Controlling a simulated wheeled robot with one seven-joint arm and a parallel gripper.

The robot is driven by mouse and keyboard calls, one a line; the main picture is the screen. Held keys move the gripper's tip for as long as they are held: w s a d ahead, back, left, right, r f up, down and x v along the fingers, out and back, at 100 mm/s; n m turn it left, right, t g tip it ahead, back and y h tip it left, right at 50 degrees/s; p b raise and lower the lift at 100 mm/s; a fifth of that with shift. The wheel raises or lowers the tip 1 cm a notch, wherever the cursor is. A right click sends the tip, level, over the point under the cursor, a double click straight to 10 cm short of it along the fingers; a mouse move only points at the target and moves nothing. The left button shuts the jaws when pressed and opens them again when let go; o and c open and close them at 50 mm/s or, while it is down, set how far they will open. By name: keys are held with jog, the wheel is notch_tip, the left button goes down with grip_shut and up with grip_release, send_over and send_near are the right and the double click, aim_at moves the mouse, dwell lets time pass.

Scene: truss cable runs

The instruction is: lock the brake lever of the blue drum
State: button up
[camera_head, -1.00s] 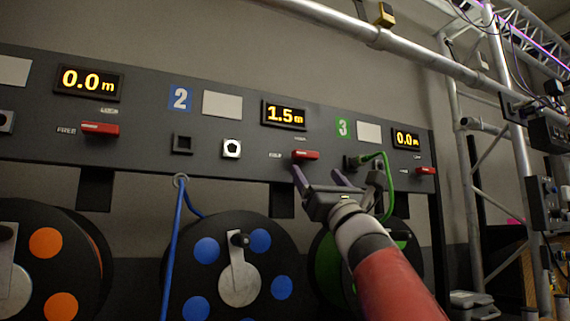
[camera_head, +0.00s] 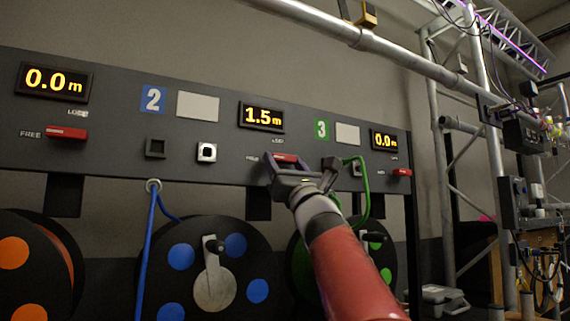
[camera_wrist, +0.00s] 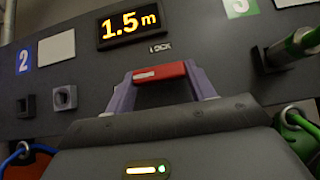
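The blue drum (camera_head: 181,257) is the black reel with blue spots under the panel section marked 2. Its red brake lever (camera_head: 285,157) lies level below the 1.5 m display. In the wrist view the lever (camera_wrist: 160,72) is level, under the word LOCK. My gripper (camera_head: 287,162) is at this lever. In the wrist view my gripper's purple fingers (camera_wrist: 161,76) are spread, one at each end of the lever. I cannot tell whether they touch it.
Other red levers sit at the left (camera_head: 66,132) and right (camera_head: 402,172) of the panel. A green cable (camera_head: 364,185) and its plug (camera_wrist: 295,45) are close to my gripper's right. A blue cable (camera_head: 147,240) hangs to the left. Truss tubes (camera_head: 437,150) stand at the right.

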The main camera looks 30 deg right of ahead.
jog(key=c, duration=0.4)
jog(key=shift+h, duration=0.3)
